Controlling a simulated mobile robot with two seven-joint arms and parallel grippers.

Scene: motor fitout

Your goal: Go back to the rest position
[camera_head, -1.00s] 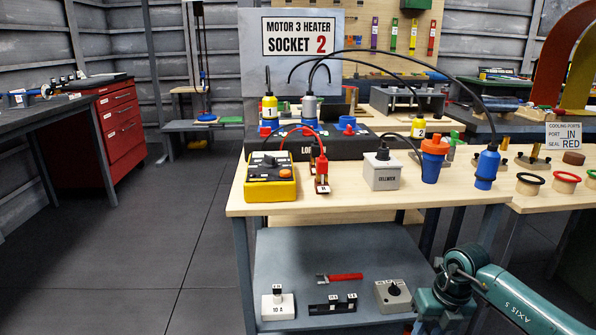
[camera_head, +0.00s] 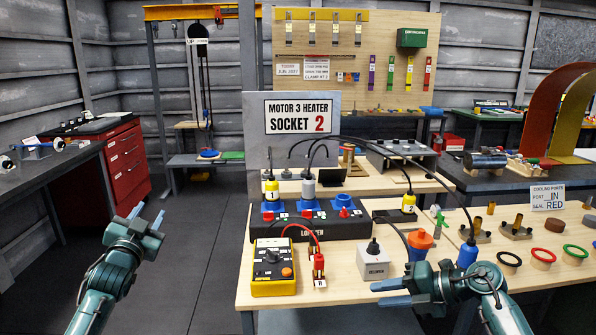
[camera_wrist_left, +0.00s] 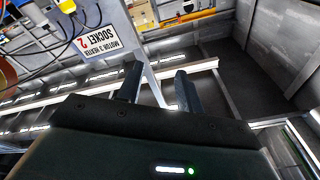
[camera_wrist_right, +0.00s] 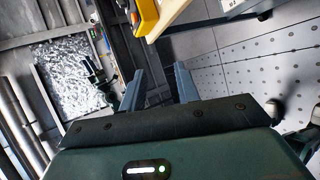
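My left gripper (camera_head: 147,214) is raised over the floor, left of the workbench, and is open and empty. Its two fingers stand apart in the left wrist view (camera_wrist_left: 158,88). My right gripper (camera_head: 388,293) is at the front edge of the wooden workbench (camera_head: 345,292), in front of the grey box, its fingers pointing left. It is open and empty, with its fingers apart in the right wrist view (camera_wrist_right: 157,85). I cannot tell whether it touches the bench.
On the bench are a yellow meter (camera_head: 273,267), a grey box (camera_head: 373,262), an orange-topped blue plug (camera_head: 420,243) and a blue cable plug (camera_head: 467,253). A dark socket block (camera_head: 310,226) stands behind, below the Socket 2 sign (camera_head: 301,117). The floor (camera_head: 205,240) at left is clear.

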